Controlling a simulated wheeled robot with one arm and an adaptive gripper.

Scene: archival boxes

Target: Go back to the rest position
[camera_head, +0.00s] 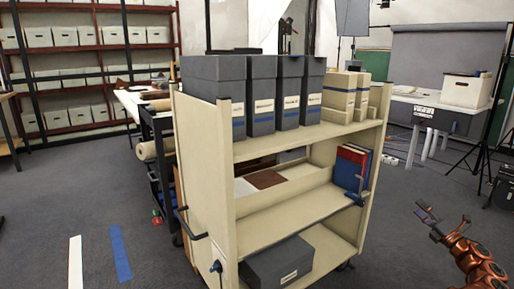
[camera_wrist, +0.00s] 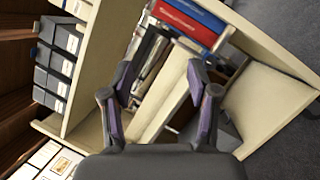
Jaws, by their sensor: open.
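My gripper (camera_head: 427,214) is at the lower right of the head view, to the right of the cream cart (camera_head: 228,170) and apart from it. In the wrist view my gripper (camera_wrist: 160,85) has its two fingers spread, with nothing held between them. The cart's shelves show tilted behind the fingers in the wrist view, with red and blue books (camera_wrist: 190,15) at the top. My arm enters from the lower right corner of the head view.
Grey boxes (camera_head: 262,95) and small cream boxes (camera_head: 340,92) stand on the cart's top shelf. A dark box (camera_head: 278,262) lies on its bottom shelf. A white table (camera_head: 425,100) with a cream box stands at back right. Open grey floor (camera_head: 400,240) lies between cart and gripper.

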